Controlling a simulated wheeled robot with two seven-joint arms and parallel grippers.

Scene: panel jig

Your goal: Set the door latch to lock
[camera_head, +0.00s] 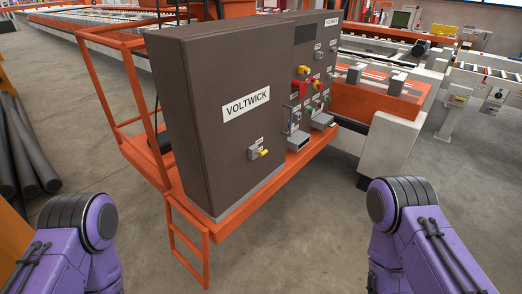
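A dark brown cabinet (205,130) with a "VOLTWICK" label stands ahead of me on an orange platform. A small grey fitting with a yellow handle (262,153) sits low on its broad front face, under a small white tag. It may be the door latch, but the tag is too small to read. Its yellow handle points to the right; I cannot tell which setting that is. Only purple links of my two arms show at the bottom left and bottom right. Both grippers are out of view.
The cabinet's right part carries a red block (300,88), yellow knobs (304,70), grey boxes and several small controls. An orange railing (133,85) and ladder (187,245) edge the platform (265,193). Black pipes (25,150) lie at the left. The floor (290,240) in front is clear.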

